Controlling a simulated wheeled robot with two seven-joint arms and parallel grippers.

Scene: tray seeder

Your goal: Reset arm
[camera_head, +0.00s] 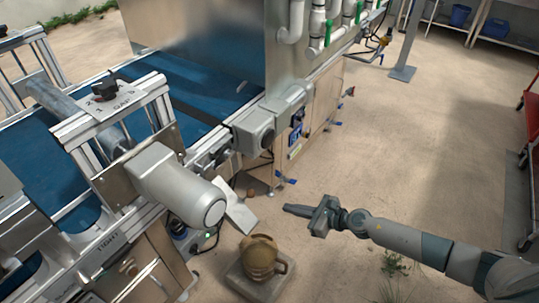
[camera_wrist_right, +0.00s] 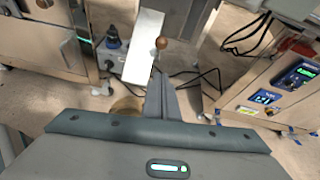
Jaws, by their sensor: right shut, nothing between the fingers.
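My right arm comes in from the lower right in the head view, and its gripper (camera_head: 298,211) hangs over the floor to the right of the tray seeder (camera_head: 150,130). The right gripper's fingers are shut with nothing between them. The fingers also show in the right wrist view (camera_wrist_right: 161,80), pointing away from the camera. The gripper appears apart from the machine and from the brown jug (camera_head: 259,257) at its lower left. My left gripper is not in view.
The jug stands on a square slab (camera_head: 245,283) beside the machine. A grey motor housing (camera_head: 180,190) juts out from the seeder. A sloping white plate (camera_head: 240,210) lies between machine and gripper. Cables (camera_wrist_right: 205,75) trail on the floor. The floor (camera_head: 400,150) at right is mostly clear; a red cart (camera_head: 531,140) stands at the edge.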

